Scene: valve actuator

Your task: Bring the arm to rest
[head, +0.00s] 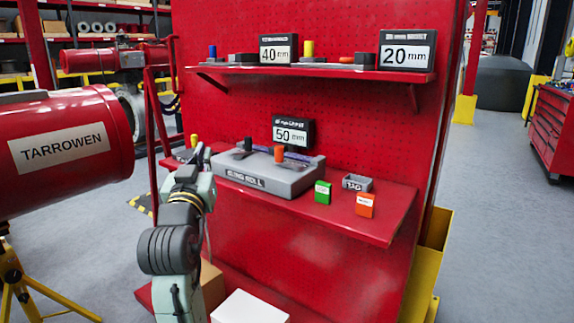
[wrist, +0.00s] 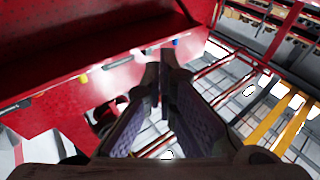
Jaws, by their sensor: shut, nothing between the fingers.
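My arm rises from the bottom of the head view, left of centre. My gripper (head: 198,156) is at its top end, in front of the left end of the lower red shelf (head: 345,224). In the wrist view the two dark fingers of my gripper (wrist: 163,80) come together at their tips, with nothing held between them. Whether the gripper touches the shelf or the things on it cannot be told from the head view.
A grey block (head: 270,178), a green box (head: 322,192) and an orange box (head: 365,205) are on the lower shelf. The upper shelf (head: 330,71) holds size signs. A red TARROWEN cylinder (head: 65,145) is at left.

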